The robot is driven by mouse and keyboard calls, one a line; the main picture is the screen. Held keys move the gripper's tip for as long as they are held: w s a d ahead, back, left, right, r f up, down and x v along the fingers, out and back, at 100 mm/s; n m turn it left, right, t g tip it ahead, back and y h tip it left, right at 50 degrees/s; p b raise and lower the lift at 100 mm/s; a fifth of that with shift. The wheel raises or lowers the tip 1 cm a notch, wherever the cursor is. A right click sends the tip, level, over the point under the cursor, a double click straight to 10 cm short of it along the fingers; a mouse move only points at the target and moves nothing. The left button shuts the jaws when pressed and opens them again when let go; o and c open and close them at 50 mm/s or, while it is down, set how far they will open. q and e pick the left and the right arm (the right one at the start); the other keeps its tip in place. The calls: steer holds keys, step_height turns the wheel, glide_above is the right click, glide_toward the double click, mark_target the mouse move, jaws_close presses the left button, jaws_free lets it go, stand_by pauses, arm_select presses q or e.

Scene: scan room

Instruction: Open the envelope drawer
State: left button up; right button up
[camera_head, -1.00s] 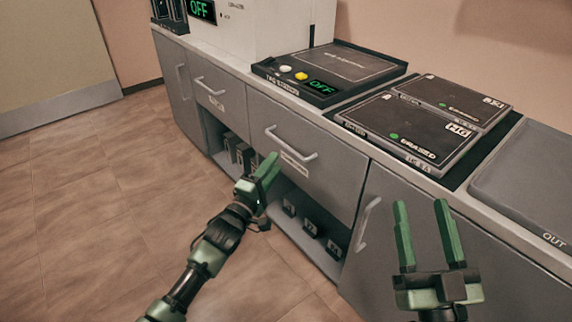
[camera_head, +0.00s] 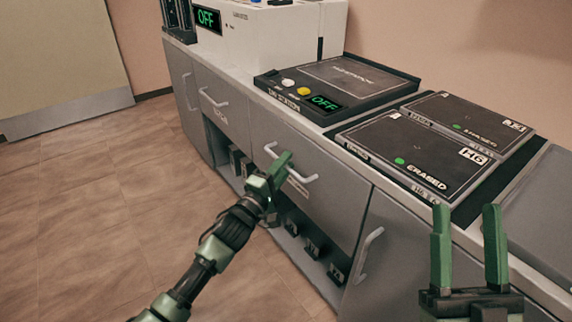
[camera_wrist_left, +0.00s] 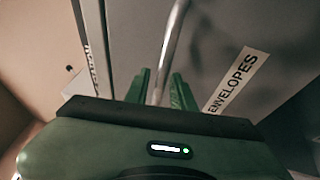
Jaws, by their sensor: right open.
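The envelope drawer (camera_head: 335,190) is a wide grey front in the counter, flush with the cabinet. Its pale bar handle (camera_head: 304,179) shows beside my left gripper (camera_head: 280,168). In the left wrist view the ENVELOPES label (camera_wrist_left: 237,80) is on the drawer front right of the handle (camera_wrist_left: 174,38). The fingers of my left gripper (camera_wrist_left: 160,92) are apart, one on each side of the handle bar. A small gap seems to show around the bar. My right gripper (camera_head: 469,250) is open and empty, at lower right in front of the counter.
A smaller drawer (camera_head: 222,112) is to the left, and a door with an upright handle (camera_head: 368,255) is to the right. Below is an open shelf (camera_head: 290,236) with several dark blocks. Counter equipment includes a tag station (camera_head: 345,78) and erased pads (camera_head: 420,150). The floor (camera_head: 90,210) at left is clear.

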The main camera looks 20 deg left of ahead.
arm_select(q)
jaws_close()
stand_by(1.2)
